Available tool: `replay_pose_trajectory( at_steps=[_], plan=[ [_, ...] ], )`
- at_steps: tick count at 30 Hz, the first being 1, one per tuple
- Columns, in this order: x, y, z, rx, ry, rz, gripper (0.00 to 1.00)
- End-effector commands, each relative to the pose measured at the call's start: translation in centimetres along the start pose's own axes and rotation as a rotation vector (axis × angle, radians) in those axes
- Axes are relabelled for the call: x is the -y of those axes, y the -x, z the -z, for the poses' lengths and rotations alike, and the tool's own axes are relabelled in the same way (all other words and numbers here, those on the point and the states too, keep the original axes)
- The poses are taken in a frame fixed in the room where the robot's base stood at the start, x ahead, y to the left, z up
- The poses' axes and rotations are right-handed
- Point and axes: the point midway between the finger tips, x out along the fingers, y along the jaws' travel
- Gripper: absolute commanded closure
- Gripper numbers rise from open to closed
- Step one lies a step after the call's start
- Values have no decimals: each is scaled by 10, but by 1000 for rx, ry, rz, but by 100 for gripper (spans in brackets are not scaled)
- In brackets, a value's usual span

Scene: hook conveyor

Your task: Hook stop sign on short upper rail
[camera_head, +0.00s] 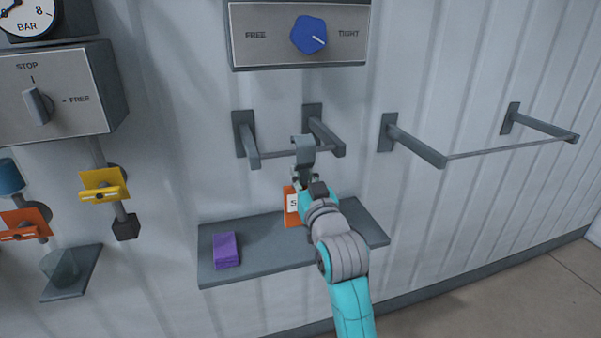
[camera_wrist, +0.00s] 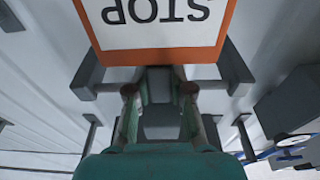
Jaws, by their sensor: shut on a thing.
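The stop sign (camera_head: 291,206) is an orange-bordered plate with a white face, partly hidden behind my wrist in the head view. In the wrist view the sign (camera_wrist: 160,30) is upside down with STOP readable. A grey hook (camera_head: 303,147) rises from its top. My gripper (camera_head: 306,181) is shut on the sign's grey stem; its fingers (camera_wrist: 159,100) flank that stem in the wrist view. The short upper rail (camera_head: 273,155) is a thin bar between two grey wall brackets. The hook overlaps its bar in the head view; I cannot tell whether it touches or hangs over it.
A longer rail (camera_head: 510,148) is to the right. A grey shelf (camera_head: 265,258) with a purple block (camera_head: 226,250) lies below. A FREE/TIGHT panel (camera_head: 270,35) with a blue knob is above. Yellow (camera_head: 103,186) and orange (camera_head: 24,224) fittings are at left.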

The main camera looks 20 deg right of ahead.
Motion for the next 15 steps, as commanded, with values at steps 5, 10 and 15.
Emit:
replay_pose_trajectory(
  at_steps=[5, 10, 15],
  plan=[
    [0, 11, 2, -1, 0, 0, 100],
    [0, 21, 4, -1, 0, 0, 100],
    [0, 31, 6, -1, 0, 0, 100]
  ],
)
